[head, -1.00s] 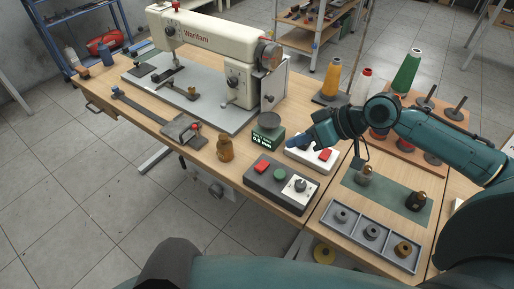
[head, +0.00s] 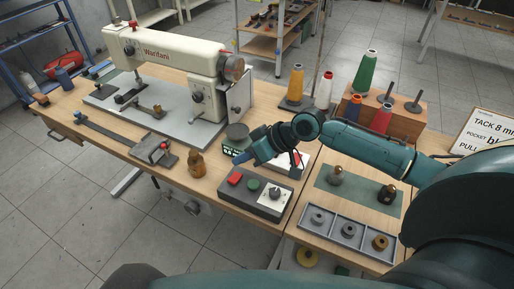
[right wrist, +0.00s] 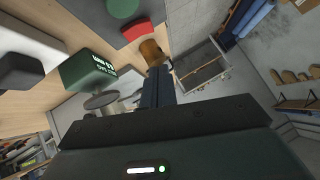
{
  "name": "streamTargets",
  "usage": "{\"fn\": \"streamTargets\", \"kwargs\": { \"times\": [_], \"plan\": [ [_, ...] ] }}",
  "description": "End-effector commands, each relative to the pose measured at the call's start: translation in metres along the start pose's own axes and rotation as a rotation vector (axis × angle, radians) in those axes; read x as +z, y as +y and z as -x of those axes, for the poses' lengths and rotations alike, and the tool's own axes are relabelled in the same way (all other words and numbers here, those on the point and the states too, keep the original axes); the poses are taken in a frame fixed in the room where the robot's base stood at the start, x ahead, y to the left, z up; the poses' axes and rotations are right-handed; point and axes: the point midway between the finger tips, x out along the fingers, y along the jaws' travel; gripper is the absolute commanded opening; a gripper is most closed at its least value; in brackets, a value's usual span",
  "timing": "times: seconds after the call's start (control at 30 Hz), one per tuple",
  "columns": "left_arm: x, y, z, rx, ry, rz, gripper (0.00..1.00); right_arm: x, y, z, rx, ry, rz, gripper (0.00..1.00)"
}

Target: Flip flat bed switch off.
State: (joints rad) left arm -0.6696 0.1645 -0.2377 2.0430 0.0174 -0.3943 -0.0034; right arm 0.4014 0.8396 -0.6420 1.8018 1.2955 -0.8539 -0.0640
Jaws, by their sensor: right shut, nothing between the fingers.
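A dark grey control box (head: 262,208) sits at the table's front edge, with a red rocker switch (head: 234,178), a green button (head: 253,184) and a knob on a white plate (head: 275,194). Behind it, a white box (head: 304,157) with a red switch is partly hidden by my right gripper (head: 240,158). I cannot tell which switch is the flat bed one. The right gripper is shut and empty, its tip above and behind the red rocker. The rocker also shows in the right wrist view (right wrist: 137,31), beyond the fingers (right wrist: 158,88). My left gripper is out of view.
The cream sewing machine (head: 170,50) stands behind left on its grey bed. A compartment tray (head: 345,240) and thread cones (head: 364,74) are to the right.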

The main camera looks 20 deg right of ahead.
Motion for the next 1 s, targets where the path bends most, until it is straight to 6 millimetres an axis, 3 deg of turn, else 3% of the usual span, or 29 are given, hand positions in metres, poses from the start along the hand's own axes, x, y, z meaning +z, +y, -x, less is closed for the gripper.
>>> {"fn": "streamTargets", "kwargs": {
  "times": [0.1, 0.3, 0.57, 1.0],
  "plan": [
    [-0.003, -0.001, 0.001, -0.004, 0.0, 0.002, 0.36, -0.002, -0.001, -0.025, -0.002, 0.002, 0.0, 0.0],
    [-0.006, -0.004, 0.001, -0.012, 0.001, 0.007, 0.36, 0.021, 0.0, -0.042, 0.0, -0.001, -0.002, 0.0],
    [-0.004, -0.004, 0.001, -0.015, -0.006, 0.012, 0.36, 0.029, 0.0, -0.05, 0.001, 0.0, 0.001, 0.0],
    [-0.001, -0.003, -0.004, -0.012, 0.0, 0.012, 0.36, 0.022, 0.009, -0.058, 0.024, 0.003, 0.025, 0.0]
  ]
}}
